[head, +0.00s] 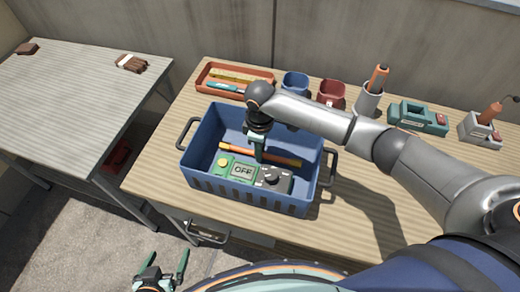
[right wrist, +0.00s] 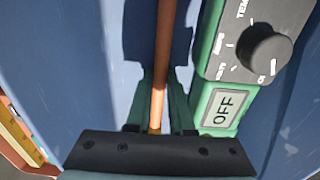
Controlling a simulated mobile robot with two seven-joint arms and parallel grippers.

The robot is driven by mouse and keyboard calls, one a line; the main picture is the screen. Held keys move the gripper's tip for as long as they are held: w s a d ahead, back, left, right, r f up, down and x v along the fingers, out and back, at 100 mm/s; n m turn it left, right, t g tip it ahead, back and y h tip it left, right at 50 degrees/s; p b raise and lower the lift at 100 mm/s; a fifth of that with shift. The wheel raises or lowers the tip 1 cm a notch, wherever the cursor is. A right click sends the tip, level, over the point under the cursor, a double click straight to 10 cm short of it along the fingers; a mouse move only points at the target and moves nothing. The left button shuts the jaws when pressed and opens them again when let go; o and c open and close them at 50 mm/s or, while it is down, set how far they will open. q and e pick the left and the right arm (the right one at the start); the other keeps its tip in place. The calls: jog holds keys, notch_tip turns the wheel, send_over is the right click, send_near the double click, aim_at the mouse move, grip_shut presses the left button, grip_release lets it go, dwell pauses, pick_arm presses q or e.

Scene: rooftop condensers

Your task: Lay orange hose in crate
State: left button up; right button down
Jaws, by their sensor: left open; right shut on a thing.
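The orange hose (head: 285,161) is a short straight length with a paler end, inside the blue crate (head: 245,196). My right gripper (head: 257,158) reaches down into the crate and is shut on the hose near its middle. In the right wrist view, the hose (right wrist: 163,60) runs straight out from between the fingers. Whether it touches the crate floor, I cannot tell. My left gripper (head: 167,262) is open and empty, low in front of the bench, away from the crate.
A green device with an OFF display (head: 242,170) and a grey dial panel (head: 273,179) lies in the crate beside the hose. An orange tray (head: 262,75), blue cup (head: 295,82), red cup (head: 331,92) and teal tool (head: 417,117) stand behind. Bench right of the crate is clear.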

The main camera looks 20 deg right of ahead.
jog(key=c, duration=0.8)
grip_release()
jog(key=shift+f, duration=0.1)
notch_tip(320, 180, up, 12)
jog(key=p, duration=0.1)
